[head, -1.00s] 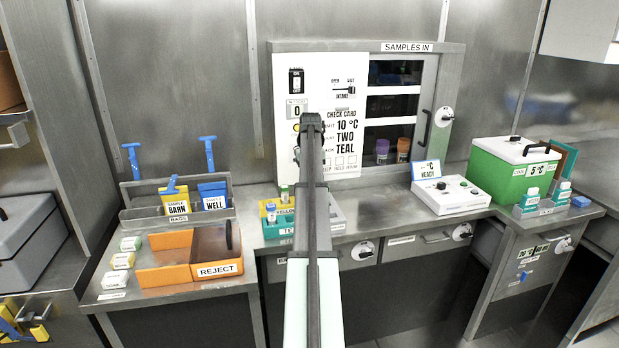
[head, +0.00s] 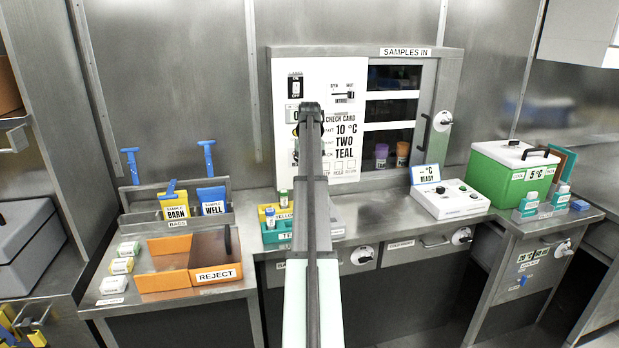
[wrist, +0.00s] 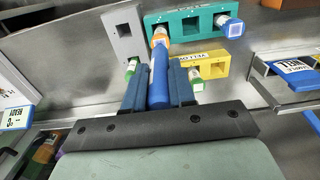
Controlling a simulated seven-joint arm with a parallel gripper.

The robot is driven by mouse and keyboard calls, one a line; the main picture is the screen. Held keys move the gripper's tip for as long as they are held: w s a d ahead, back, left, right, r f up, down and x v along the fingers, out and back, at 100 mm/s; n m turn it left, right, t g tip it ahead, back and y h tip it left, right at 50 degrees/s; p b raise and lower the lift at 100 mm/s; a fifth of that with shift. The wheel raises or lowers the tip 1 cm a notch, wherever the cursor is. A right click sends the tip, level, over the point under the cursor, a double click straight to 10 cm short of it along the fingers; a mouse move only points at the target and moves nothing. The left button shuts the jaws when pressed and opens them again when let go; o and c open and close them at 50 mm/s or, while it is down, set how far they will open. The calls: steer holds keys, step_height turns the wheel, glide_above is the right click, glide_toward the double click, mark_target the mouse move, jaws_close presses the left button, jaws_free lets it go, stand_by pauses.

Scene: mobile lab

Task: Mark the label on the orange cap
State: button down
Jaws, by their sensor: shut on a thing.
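In the wrist view my gripper (wrist: 159,74) is shut on a slim blue pen-like marker (wrist: 158,84), which points away from me. Beyond its far end is an orange cap (wrist: 161,41) with a pale label patch, at the left end of the teal rack (wrist: 205,22). The marker's end overlaps the cap in this view, so I cannot tell whether they touch or whether the label bears a mark. In the head view my own arm hides the gripper, the marker and the orange cap; the teal rack (head: 277,238) shows partly.
A blue-capped vial (wrist: 229,27) stands at the teal rack's other end. The yellow rack (wrist: 212,66) and grey rack (wrist: 124,36) are close by, with green-capped vials near the fingers. The orange reject tray (head: 165,283) and white control box (head: 450,205) stand farther to either side.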

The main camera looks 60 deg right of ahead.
steer(key=shift+r, duration=1.45)
steer(key=w+a+f+n, duration=0.2)
steer(key=w+a+f, duration=0.1)
steer(key=w+a, duration=0.6)
steer(key=w+a+f+n, duration=0.1)
steer(key=w+a+f, duration=0.2)
steer(key=w+a, duration=0.65)
steer(key=w+a+f+n, duration=0.2)
steer(key=w+a, duration=0.1)
steer(key=a, duration=0.9)
steer(key=w+a+f+n, duration=0.2)
steer(key=w+a, duration=0.2)
steer(key=a, duration=0.8)
steer(key=w+a+f+n, duration=0.1)
steer(key=a+f+n, duration=0.15)
steer(key=a, duration=1.15)
steer(key=s+a+f, duration=0.4)
steer(key=s+a, duration=0.1)
steer(key=a, duration=0.3)
steer(key=s+a+f, duration=0.4)
steer(key=a+f, duration=0.1)
steer(key=a, duration=0.3)
steer(key=shift+s+a, duration=0.15)
steer(key=shift+s, duration=0.25)
steer(key=shift+m, duration=0.25)
